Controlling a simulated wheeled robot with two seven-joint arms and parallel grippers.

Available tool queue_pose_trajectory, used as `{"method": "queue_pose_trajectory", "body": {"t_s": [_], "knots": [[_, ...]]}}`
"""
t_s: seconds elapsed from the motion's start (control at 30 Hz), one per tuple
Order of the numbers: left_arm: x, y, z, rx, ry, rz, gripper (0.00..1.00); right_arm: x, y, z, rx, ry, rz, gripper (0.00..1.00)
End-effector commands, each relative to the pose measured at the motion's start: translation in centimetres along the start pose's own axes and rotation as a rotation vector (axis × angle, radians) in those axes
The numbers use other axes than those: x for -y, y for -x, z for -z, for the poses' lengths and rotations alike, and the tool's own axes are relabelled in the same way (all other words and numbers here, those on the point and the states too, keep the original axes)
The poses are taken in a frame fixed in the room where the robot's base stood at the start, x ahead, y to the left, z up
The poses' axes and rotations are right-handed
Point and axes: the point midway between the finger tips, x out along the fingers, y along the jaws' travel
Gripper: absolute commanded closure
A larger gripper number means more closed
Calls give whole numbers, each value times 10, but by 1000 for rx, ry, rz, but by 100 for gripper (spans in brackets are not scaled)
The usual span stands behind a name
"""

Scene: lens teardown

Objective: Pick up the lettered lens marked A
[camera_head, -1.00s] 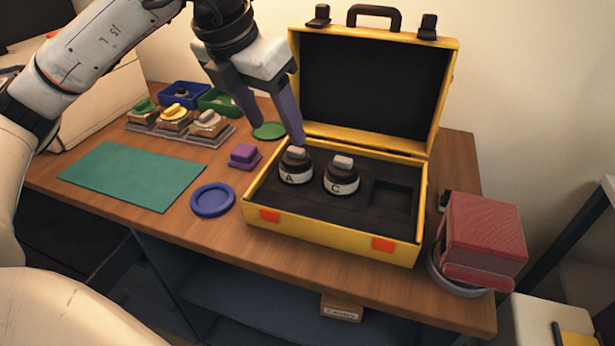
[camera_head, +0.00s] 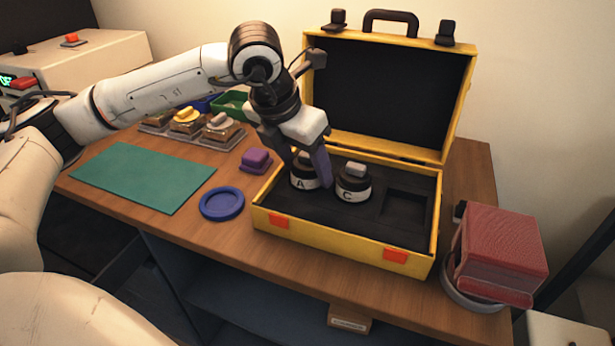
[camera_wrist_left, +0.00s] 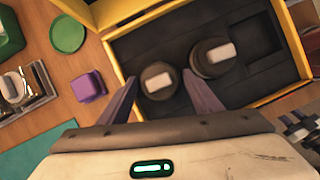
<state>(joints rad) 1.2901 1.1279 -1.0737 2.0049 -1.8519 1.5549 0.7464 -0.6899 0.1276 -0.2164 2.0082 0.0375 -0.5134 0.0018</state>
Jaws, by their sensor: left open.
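The lens marked A (camera_head: 303,182) is a dark round lens with a white band and a pale grey block on top. It stands upright in the left part of the open yellow case (camera_head: 338,242). The lens marked C (camera_head: 353,187) stands to its right. My left gripper (camera_head: 306,170) is open, with its fingers on either side of lens A and one finger partly hiding it. In the left wrist view, lens A (camera_wrist_left: 157,82) sits between the two fingertips (camera_wrist_left: 160,86), and lens C (camera_wrist_left: 212,57) is just beyond the right finger. My right gripper is not in view.
An empty square recess (camera_head: 406,210) lies right of lens C. Left of the case are a purple block (camera_head: 256,160), a blue round dish (camera_head: 222,203) and a green mat (camera_head: 143,177). The raised lid (camera_head: 390,90) stands behind.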

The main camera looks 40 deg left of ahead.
Motion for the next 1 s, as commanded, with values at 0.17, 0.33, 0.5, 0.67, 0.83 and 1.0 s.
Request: {"method": "queue_pose_trajectory", "body": {"t_s": [0.17,0.33,0.5,0.67,0.83,1.0], "knots": [[0,0,0,0,0,0,42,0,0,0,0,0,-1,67],[0,0,0,0,0,1,69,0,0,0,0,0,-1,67],[0,1,-2,5,1,1,73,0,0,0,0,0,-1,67],[0,5,-4,7,1,1,73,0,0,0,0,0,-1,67],[0,28,-14,9,2,2,73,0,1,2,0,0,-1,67],[1,60,-27,9,1,3,73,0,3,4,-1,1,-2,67]]}}
